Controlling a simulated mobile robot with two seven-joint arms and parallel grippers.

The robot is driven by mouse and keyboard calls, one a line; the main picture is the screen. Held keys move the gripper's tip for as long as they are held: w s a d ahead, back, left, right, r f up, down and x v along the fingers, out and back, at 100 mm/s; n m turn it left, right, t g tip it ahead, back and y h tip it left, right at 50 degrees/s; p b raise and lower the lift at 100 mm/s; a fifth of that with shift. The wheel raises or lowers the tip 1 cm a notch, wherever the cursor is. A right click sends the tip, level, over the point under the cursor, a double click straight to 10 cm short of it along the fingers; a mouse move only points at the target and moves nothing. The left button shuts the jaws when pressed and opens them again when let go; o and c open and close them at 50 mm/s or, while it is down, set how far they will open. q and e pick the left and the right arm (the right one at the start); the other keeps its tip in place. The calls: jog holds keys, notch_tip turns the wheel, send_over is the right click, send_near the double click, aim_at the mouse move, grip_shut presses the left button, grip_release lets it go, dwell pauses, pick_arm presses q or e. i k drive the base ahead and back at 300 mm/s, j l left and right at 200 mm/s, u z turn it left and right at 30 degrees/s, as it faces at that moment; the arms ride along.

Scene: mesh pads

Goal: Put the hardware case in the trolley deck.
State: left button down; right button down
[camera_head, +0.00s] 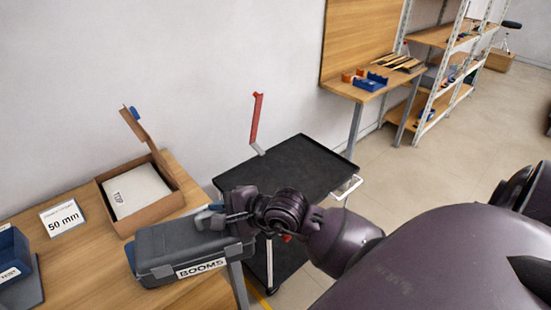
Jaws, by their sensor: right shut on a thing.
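The hardware case (178,254) is a dark grey box with a white label on its front. It is at the lower left, over the right end of the wooden table; I cannot tell whether it touches the tabletop. My right gripper (212,217) is shut on the case at its top right, and the fingers partly hide its handle. The trolley deck (297,163) is a black tray-like top with a low rim, empty in its visible part, behind and to the right of the case. My right arm hides its near edge. My left gripper is not in view.
On the wooden table (88,287) stand an open cardboard box (165,207), a "50 mm" sign (62,217) and a blue bin (12,255). A red upright handle (256,118) rises at the trolley's back left. A workbench and shelves stand farther back right.

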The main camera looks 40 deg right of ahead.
aim_at(294, 172)
jog(key=k+l, duration=0.1)
jog(key=l, duration=2.4)
jog(key=i+l, duration=0.1)
jog(key=l, duration=0.45)
jog(key=i+l, duration=0.5)
jog(key=i, duration=0.1)
